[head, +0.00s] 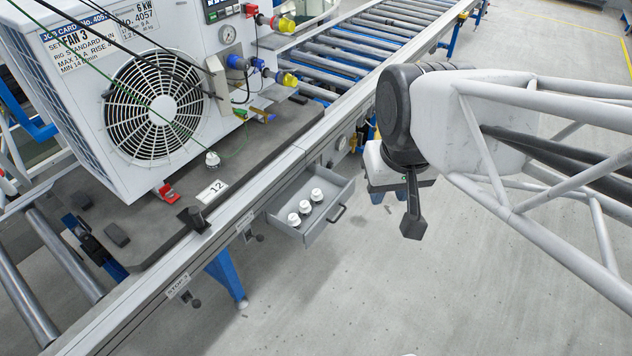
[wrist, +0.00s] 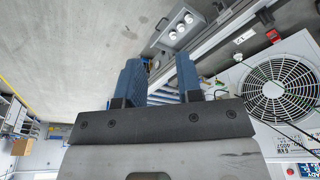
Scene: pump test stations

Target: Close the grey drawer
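The grey drawer (head: 327,226) is pulled out from under the side of the conveyor frame in the head view. It holds three white fittings (head: 306,207), and its dark bar handle (head: 338,214) is on the front. The open drawer also shows at the top of the wrist view (wrist: 177,41). My gripper (wrist: 158,72) has its two blue-grey fingers apart with nothing between them. In the head view my wrist is to the right of the drawer, apart from it, and the fingers are mostly hidden.
A white fan unit (head: 195,40) stands on a dark board (head: 150,235) on the roller conveyor. A plate marked 12 (head: 212,191) is on the board's edge. A blue leg (head: 226,275) stands left of the drawer. The floor (head: 400,290) in front of the drawer is clear.

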